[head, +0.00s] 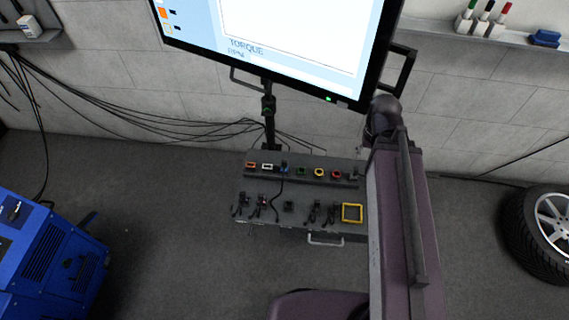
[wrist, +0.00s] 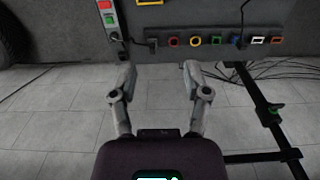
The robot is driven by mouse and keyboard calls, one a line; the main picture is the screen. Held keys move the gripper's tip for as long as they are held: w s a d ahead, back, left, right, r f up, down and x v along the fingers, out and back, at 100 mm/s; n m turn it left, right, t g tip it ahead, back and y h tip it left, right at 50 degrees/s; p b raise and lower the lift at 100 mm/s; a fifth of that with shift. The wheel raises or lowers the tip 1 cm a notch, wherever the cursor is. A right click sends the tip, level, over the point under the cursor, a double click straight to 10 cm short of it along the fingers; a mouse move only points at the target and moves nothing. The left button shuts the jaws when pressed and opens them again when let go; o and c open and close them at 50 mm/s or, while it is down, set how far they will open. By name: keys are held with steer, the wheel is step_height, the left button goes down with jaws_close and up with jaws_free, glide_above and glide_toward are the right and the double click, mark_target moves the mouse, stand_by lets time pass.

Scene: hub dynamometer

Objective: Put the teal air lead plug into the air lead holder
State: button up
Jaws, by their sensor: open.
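A shelf of coloured sockets (head: 318,173) stands below the screen. A small blue-looking plug (head: 284,166) sits in its row with a dark cable hanging from it, and it also shows in the wrist view (wrist: 236,40). It is too small to tell whether this is the teal air lead plug. Several dark holders and leads line the lower front tray, among them a small dark block (head: 289,206); I cannot tell which is the air lead holder. My gripper (wrist: 160,73) is open and empty, short of the socket row in the wrist view. It is hidden in the head view.
A yellow square frame (head: 352,212) lies at the tray's right end, beside my arm. The screen (head: 290,35) on its post stands behind. A blue machine (head: 50,255) is at left and a wheel (head: 549,222) at right. Loose cables run along the wall.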

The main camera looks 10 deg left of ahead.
steer(key=w+a+f+m+b, duration=0.1)
steer(key=w+a+f+b, duration=0.1)
steer(key=f+b, duration=0.6)
steer(key=w+a+f+m+b, duration=0.1)
steer(key=w+f+m+b, duration=0.15)
steer(key=f+b, duration=0.45)
steer(key=m+b, duration=0.8)
steer(key=m, duration=0.6)
glide_above(284, 161)
steer(key=d, duration=0.1)
step_height(284, 161, down, 8)
steer(key=shift+r, duration=0.15)
steer(key=shift+a+m, duration=0.25)
steer(key=shift+a, duration=0.2)
steer(key=shift+f, duration=0.2)
step_height(284, 161, down, 9)
steer(key=b, duration=0.8)
steer(key=shift+r+b, duration=0.15)
steer(key=shift+b, duration=0.15)
